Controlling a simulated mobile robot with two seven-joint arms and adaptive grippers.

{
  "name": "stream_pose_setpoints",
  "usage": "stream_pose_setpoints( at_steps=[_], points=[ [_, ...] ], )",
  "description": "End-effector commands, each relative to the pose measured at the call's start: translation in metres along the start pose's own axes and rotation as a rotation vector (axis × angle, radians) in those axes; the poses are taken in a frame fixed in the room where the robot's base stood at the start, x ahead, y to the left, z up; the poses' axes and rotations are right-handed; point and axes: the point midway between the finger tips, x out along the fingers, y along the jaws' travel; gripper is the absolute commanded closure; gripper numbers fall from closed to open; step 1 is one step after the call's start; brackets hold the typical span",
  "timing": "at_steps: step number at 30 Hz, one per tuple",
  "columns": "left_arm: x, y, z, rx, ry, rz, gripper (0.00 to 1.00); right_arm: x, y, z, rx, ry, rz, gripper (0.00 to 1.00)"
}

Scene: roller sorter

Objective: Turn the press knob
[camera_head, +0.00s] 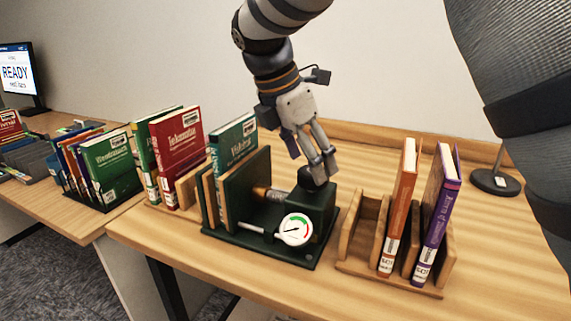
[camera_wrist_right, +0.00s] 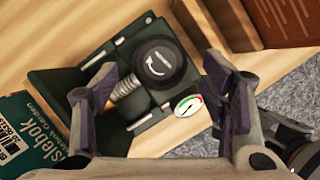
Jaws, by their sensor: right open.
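The press knob (camera_wrist_right: 157,62) is a round black knob with a white curved arrow and a line on its top. It sits on the dark green book press (camera_head: 318,203), which has a white gauge (camera_head: 295,229) with a green and red scale. In the head view, the knob (camera_head: 311,179) is partly hidden behind my right gripper (camera_head: 323,166). In the right wrist view, my right gripper (camera_wrist_right: 163,88) is open, with its two fingers apart on either side of the press and the knob showing between and beyond them. I cannot tell whether they touch it. My left gripper is not in view.
A green book (camera_head: 234,138) stands at the press's left side. A wooden rack (camera_head: 358,232) with an orange book (camera_head: 398,205) and a purple book (camera_head: 437,213) stands to its right. Red and green books (camera_head: 178,158) stand further left. The table front right is clear.

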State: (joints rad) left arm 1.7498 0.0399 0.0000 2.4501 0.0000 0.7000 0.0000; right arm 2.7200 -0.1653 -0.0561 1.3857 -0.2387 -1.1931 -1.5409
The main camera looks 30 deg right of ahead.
Motion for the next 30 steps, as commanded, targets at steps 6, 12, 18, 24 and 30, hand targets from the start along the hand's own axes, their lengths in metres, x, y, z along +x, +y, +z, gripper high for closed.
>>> stream_pose_setpoints(
  at_steps=[6,12,18,24,30],
  points=[
    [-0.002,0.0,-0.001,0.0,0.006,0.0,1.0,0.025,0.0,0.0,0.0,0.0,0.001,0.33],
    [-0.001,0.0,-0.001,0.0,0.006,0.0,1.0,0.027,0.0,0.0,0.0,0.0,0.001,0.33],
    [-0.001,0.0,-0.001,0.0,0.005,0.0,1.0,0.027,0.0,0.0,0.0,0.0,0.001,0.65],
    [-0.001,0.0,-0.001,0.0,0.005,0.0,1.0,0.027,0.0,0.0,0.0,0.0,0.001,0.81],
    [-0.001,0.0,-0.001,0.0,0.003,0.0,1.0,0.027,0.001,0.0,0.028,0.0,-0.011,0.81]
  ],
)
